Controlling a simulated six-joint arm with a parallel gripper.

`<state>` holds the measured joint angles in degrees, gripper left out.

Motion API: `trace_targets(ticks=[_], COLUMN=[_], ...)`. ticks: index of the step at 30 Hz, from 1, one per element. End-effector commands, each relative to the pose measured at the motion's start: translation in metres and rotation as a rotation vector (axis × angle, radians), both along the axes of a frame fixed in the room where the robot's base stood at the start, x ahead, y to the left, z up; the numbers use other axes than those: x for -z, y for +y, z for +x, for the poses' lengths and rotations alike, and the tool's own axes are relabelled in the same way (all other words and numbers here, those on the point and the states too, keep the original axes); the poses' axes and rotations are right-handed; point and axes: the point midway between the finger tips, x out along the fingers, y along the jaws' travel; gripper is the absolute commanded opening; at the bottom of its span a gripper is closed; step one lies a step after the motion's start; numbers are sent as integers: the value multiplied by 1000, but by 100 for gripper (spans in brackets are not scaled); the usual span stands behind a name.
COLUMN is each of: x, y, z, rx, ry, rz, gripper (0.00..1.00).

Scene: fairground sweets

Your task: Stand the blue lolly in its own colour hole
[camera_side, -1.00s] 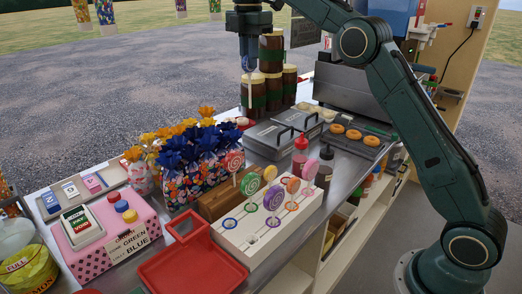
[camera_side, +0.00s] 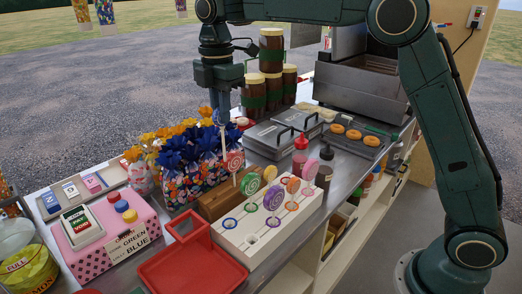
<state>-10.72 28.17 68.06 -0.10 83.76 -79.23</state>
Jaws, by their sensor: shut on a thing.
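My gripper (camera_side: 222,118) is above the blue-topped sweet bags, pointing down. It is shut on the blue lolly; the lolly's head is mostly hidden between the fingers, and its pale stick (camera_side: 225,138) hangs down. The white lolly stand (camera_side: 225,240) lies lower right of the gripper, well apart from the held lolly. Its blue-ringed hole (camera_side: 230,226) is at the left end and looks empty. Green (camera_side: 250,184), purple (camera_side: 274,199), orange (camera_side: 293,186) and pink (camera_side: 310,170) lollies stand at the stand.
A red swirl lolly (camera_side: 235,161) stands upright by the wooden block (camera_side: 212,207), below the held stick. Sweet bags (camera_side: 205,160) stand close under the gripper. A red tray (camera_side: 190,270) lies in front. Brown jars (camera_side: 271,52) and metal lids (camera_side: 270,138) are behind and right.

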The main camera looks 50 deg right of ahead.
Motion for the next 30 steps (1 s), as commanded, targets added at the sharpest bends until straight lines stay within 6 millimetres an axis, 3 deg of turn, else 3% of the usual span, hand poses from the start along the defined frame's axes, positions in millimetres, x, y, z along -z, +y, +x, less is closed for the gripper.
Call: trace_targets(ticks=[6, 15, 30], x=[24, 48, 56], y=[27, 49, 53], z=[-27, -56, -62], rx=[-3, -1, 1], ry=[3, 0, 0], rz=[-1, 0, 0], gripper=[0, 0, 0])
